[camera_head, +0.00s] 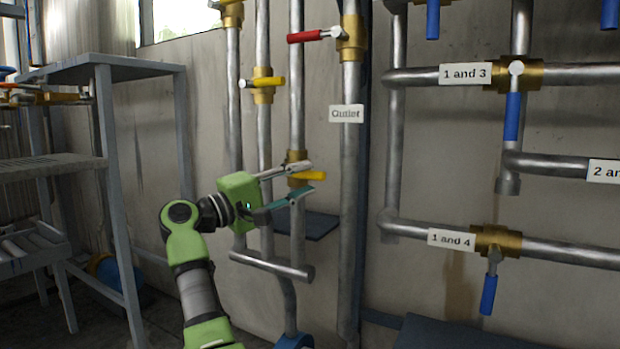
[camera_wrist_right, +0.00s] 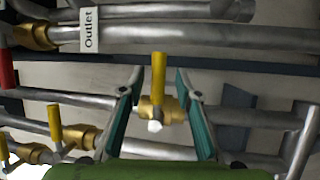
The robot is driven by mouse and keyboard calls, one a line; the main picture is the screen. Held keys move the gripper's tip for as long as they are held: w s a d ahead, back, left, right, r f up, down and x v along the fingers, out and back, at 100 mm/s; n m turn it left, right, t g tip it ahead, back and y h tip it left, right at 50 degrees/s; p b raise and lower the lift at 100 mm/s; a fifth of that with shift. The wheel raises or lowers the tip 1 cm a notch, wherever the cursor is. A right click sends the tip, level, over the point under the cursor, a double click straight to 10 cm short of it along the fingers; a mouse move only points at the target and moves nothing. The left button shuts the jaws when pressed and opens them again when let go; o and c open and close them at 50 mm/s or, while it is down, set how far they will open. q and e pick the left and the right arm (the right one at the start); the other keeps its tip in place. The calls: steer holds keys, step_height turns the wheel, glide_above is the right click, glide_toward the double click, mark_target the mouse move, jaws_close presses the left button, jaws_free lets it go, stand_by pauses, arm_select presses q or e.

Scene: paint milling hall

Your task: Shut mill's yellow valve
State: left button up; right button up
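A yellow valve handle (camera_head: 309,176) sits on a brass body on a vertical pipe, low on the wall in the head view. It points right, across its pipe. My right gripper (camera_head: 311,178) is open around it, with one finger above and one below. In the right wrist view the yellow handle (camera_wrist_right: 158,78) stands between the two teal-padded fingers (camera_wrist_right: 160,72), with gaps on both sides. Its brass body (camera_wrist_right: 171,108) shows behind it. A second yellow handle (camera_head: 264,82) sits higher on the neighbouring pipe, also crosswise. My left gripper is not in view.
A red handle (camera_head: 308,36) is above, near the "Outlet" label (camera_head: 346,113) on a thick pipe. Blue-handled valves (camera_head: 512,115) are on pipes at right. A grey rack (camera_head: 108,70) stands at left. A horizontal pipe (camera_head: 270,264) runs below the gripper.

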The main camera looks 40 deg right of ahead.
steer(key=a+f, duration=0.1)
steer(key=a, duration=0.8)
steer(key=shift+f, duration=0.35)
